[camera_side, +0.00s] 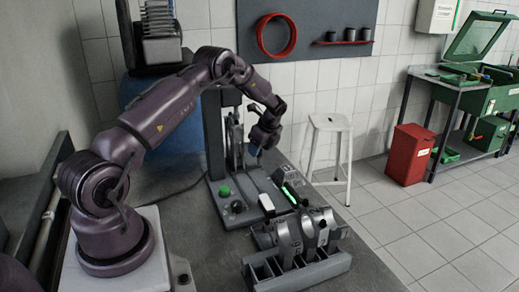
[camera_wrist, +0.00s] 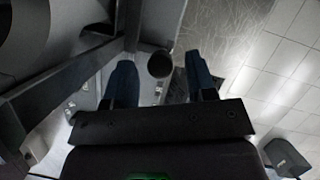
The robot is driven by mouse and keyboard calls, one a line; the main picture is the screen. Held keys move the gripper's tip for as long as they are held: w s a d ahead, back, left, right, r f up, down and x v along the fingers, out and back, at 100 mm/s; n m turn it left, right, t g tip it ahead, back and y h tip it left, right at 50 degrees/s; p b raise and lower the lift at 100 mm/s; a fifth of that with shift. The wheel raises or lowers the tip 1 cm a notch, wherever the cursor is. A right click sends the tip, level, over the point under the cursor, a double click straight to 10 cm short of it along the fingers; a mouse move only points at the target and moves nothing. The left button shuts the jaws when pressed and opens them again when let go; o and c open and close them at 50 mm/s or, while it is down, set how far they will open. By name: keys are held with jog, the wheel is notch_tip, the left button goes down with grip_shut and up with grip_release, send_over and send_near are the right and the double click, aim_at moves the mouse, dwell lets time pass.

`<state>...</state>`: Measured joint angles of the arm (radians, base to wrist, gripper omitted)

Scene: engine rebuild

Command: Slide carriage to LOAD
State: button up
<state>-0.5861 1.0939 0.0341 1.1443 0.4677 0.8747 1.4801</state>
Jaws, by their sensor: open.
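My gripper (camera_side: 258,151) is above the rear part of the press base in the side view, pointing down. In the wrist view its two blue fingers (camera_wrist: 159,60) are apart. A dark round knob (camera_wrist: 160,66) shows in the gap between them, and I cannot tell how far below the tips it is. The base plate (camera_side: 238,216) carries rails running from the column (camera_side: 213,135) toward the front. I cannot make out the carriage clearly or read a LOAD mark. A white block (camera_side: 266,203) and a green-marked strip (camera_side: 290,194) are at the front of the base.
A green button (camera_side: 224,191) sits at the base's left. A grey rack (camera_side: 300,271) with several curved metal parts stands in front. The dark upright column is close to my gripper's left. A white stool (camera_side: 331,125) and red bin (camera_side: 408,154) stand beyond the bench.

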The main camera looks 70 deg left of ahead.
jog(key=shift+a+f, duration=0.15)
jog(key=shift+f, duration=0.2)
jog(key=shift+c, duration=0.4)
grip_shut()
jog(key=d, duration=1.6)
jog(key=shift+d, duration=0.15)
grip_release()
jog(key=shift+o, duration=0.4)
jog(key=shift+r, duration=0.1)
